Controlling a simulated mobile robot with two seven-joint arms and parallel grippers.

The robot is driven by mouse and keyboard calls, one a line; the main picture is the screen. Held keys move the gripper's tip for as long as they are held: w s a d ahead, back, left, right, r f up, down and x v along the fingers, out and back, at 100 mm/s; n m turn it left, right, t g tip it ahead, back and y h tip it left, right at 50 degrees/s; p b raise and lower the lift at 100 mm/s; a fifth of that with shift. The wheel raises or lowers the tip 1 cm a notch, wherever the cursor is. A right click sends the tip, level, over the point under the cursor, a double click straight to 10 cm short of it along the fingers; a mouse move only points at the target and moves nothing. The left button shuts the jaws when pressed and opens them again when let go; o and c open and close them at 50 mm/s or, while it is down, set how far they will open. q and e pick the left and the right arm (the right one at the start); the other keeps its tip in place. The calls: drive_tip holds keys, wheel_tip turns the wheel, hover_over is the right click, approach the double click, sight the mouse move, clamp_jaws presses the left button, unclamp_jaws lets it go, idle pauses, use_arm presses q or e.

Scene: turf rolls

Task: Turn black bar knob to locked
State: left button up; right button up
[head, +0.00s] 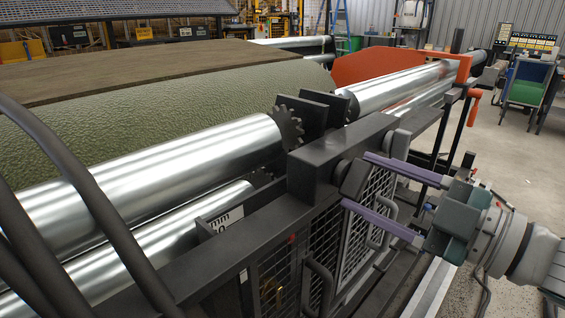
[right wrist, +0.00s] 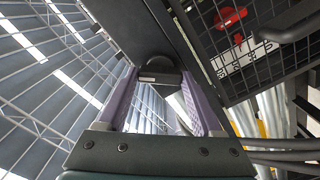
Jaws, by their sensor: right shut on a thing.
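The black bar knob (head: 354,181) sits on the side of the dark machine frame, above the mesh doors. My right gripper (head: 358,180) reaches in from the right with its two purple fingers on either side of the knob, shut on it. In the right wrist view the knob (right wrist: 159,72) shows between the fingertips, with a small pale label on its face. Its locked mark cannot be made out. My left gripper is not in view.
Mesh doors (head: 360,235) with black handles are below the knob. Silver rollers (head: 170,170) and green turf (head: 190,100) lie to the left. An orange crank (head: 474,96) stands beyond my right gripper. In the right wrist view a red latch (right wrist: 230,18) is on the mesh.

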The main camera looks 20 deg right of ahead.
drive_tip(key=n, duration=0.3)
drive_tip(key=shift+n, duration=0.4)
drive_tip(key=n+b, duration=0.1)
drive_tip(key=n, duration=0.3)
drive_tip(key=shift+n, duration=0.3)
drive_tip(key=o, duration=1.4)
drive_tip(key=shift+c, duration=0.2)
drive_tip(key=shift+s, duration=0.1)
drive_tip(key=v, duration=1)
drive_tip(key=shift+b, duration=0.45)
